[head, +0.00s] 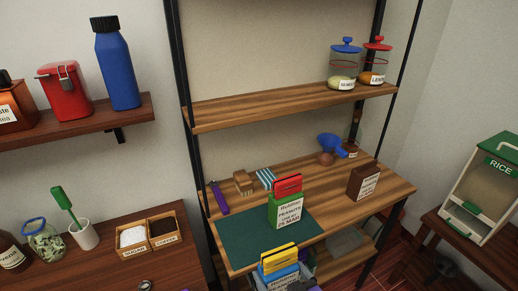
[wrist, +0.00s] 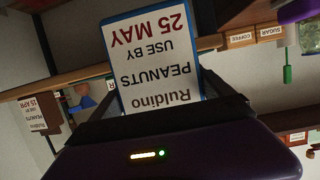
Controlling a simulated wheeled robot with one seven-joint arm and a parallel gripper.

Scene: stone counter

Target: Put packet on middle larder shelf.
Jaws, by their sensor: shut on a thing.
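My gripper (wrist: 158,88) is shut on a blue packet (wrist: 155,50) with a white label reading Ruldino peanuts, use by 25 May; the label is upside down in the wrist view. In the head view the blue packet (head: 279,268) with a yellow top is at the bottom edge, in front of the shelf unit. The middle larder shelf (head: 330,205) carries a green peanuts packet (head: 287,212) with a red top, standing on a dark green mat (head: 245,238). A brown packet (head: 363,183) stands on its right part. The gripper is mostly cut off in the head view.
Jars (head: 343,70) stand on the upper shelf (head: 250,106). Black posts frame the unit. Bare wood shows between the packets and at the right front.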

